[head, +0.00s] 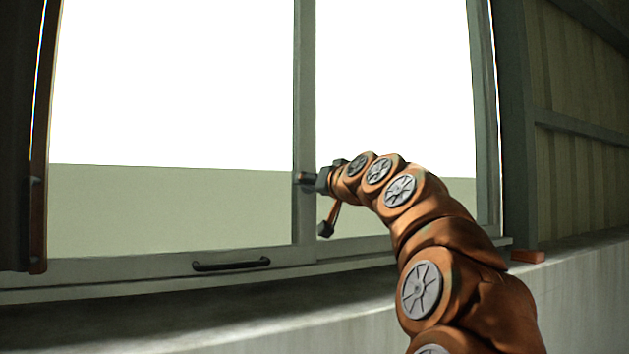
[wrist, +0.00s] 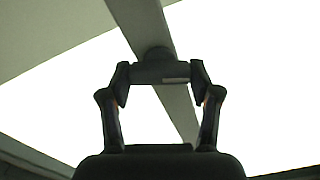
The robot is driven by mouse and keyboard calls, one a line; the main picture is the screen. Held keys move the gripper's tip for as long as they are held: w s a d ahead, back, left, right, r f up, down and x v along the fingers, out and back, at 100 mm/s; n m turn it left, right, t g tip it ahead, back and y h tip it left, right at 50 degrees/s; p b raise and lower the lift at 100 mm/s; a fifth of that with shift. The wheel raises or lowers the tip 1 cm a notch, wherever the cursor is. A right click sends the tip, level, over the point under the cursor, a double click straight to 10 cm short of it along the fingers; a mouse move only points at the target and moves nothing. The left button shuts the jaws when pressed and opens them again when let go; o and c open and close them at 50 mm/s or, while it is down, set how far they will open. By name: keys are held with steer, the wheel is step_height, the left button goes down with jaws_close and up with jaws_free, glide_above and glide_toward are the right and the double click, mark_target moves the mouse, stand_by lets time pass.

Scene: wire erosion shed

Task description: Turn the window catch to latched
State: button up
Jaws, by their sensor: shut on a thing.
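The window catch (head: 305,178) is a small dark fitting on the middle upright of the window frame. In the wrist view its dark lever (wrist: 150,73) lies crosswise between my two fingertips, with a round hub just behind it on the upright. My gripper (head: 323,180) reaches the catch from the right in the head view. It is shut on the lever, one finger at each end, as the wrist view (wrist: 161,74) shows. The head view is too small to tell the lever's angle, and my gripper partly hides it.
The middle upright (head: 304,90) divides two bright panes. A dark pull handle (head: 231,264) is on the lower rail, left of the catch. A concrete sill (head: 200,325) runs below, with a small orange-brown block (head: 527,256) at right. A dark post (head: 517,120) stands on the right.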

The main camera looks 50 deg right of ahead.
steer(key=shift+m+p, duration=4.9)
steer(key=shift+m, duration=2.1)
steer(key=shift+f, duration=0.15)
steer(key=o, duration=1.1)
steer(key=shift+o, duration=0.2)
steer(key=shift+s, duration=0.15)
steer(key=v, duration=1.1)
steer(key=shift+s, duration=0.35)
steer(key=shift+a, duration=0.1)
